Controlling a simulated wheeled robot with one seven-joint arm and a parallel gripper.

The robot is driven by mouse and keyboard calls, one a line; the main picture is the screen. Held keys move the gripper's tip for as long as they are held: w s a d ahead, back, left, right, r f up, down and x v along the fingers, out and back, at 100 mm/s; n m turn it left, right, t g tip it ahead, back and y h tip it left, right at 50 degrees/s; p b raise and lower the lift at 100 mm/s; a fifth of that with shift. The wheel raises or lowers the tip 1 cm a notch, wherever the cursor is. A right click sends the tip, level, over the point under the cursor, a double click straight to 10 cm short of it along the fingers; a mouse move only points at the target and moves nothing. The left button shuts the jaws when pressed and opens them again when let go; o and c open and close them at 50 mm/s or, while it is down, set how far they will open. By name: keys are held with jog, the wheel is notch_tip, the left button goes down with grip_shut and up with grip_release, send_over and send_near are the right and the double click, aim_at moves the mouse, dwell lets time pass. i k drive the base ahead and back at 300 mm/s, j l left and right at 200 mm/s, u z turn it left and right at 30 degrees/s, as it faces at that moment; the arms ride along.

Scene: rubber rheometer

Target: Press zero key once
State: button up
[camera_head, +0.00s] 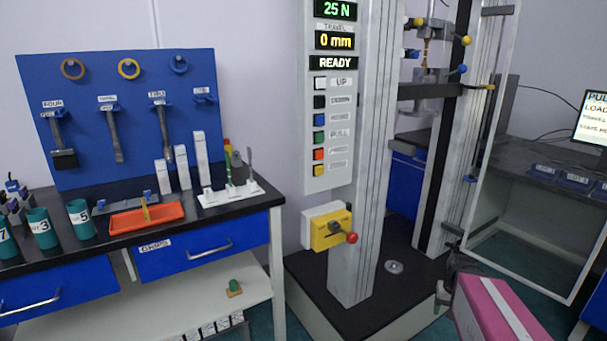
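The control panel (329,182) stands upright on the left column of the test machine. Its displays read 25 N, 0 mm and READY. Below them is a column of keys: a white one labelled UP, a black one labelled DOWN, a blue key (319,118), a green one labelled PULL, a red key (319,154) and a yellow key (319,170). The blue, red and yellow labels are too small to read, so I cannot tell which key is zero. My gripper (446,283) seems to be the dark part at lower right, well below and right of the keys, touching none. Its fingers are unclear.
A yellow switch box (328,232) with a red knob juts out below the panel. An open framed guard door (545,275) stands at right. A workbench (250,207) with a blue tool board (90,90) is at left. The space before the keys looks clear.

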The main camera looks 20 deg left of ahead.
aim_at(319, 169)
jog(key=k+j+u, duration=0.25)
jog(key=j+u, duration=0.2)
jog(key=j, duration=0.25)
jog(key=j+u, duration=0.25)
jog(key=j, duration=0.15)
jog(key=k, duration=0.05)
